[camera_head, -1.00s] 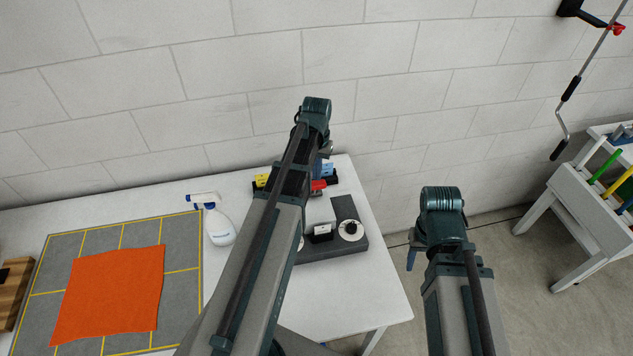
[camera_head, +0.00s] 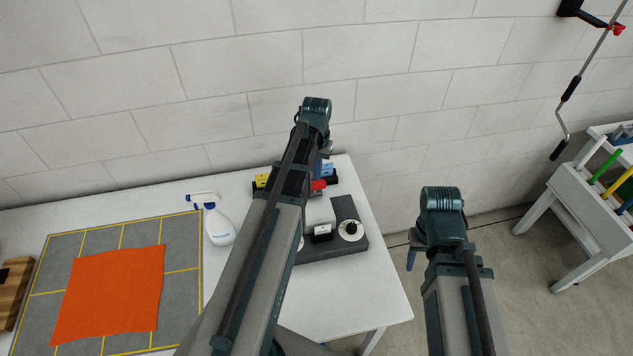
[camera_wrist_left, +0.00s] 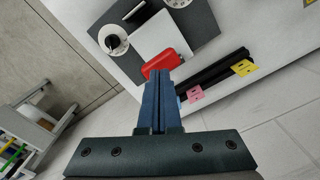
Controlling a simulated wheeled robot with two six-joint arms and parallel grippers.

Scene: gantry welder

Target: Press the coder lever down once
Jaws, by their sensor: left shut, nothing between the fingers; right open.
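The coder is a dark grey base plate (camera_head: 342,247) on the white table, with a white block (camera_head: 319,210) and dials. A red lever (camera_head: 319,185) sits at the block's far end; it also shows in the left wrist view (camera_wrist_left: 162,63). My left gripper (camera_head: 321,165) is shut and empty, pointing down, mostly hidden by its own arm in the head view. In the left wrist view its blue fingertips (camera_wrist_left: 158,74) overlap the red lever's edge; I cannot tell whether they touch. My right gripper (camera_head: 411,259) is open, off the table's right side, mostly hidden behind its wrist.
A black rack with yellow, pink and blue cards (camera_wrist_left: 243,67) stands just behind the lever. A white dial with a black knob (camera_head: 350,229) is on the plate. The wall is close behind.

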